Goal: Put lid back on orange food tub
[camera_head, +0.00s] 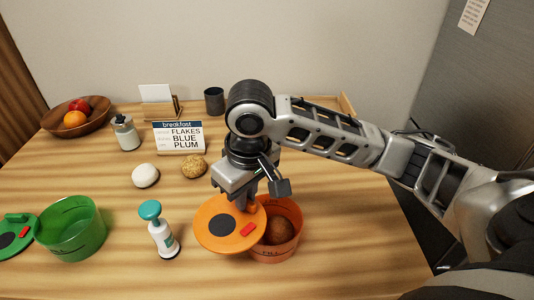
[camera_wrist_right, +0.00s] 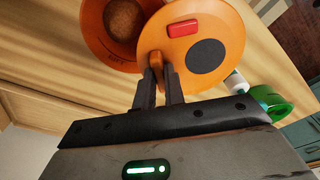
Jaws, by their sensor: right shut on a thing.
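The orange tub (camera_head: 283,246) stands on the table with a round brown item inside. The round orange lid (camera_head: 211,236) has a dark disc and a red tab; it overlaps the left part of the tub in the head view. My right gripper (camera_head: 250,203) is shut on the lid's edge grip. In the wrist view the fingers (camera_wrist_right: 157,75) pinch a small orange handle on the lid (camera_wrist_right: 226,40), and the tub (camera_wrist_right: 98,52) shows beside it, mostly uncovered. The gap between lid and tub rim cannot be told. My left gripper is not in view.
A green tub (camera_head: 83,238) and green lid (camera_head: 14,238) sit at the left. A white ball (camera_head: 145,175), a speckled ball (camera_head: 194,168) and a breakfast sign (camera_head: 178,138) are behind. The table's right side is clear.

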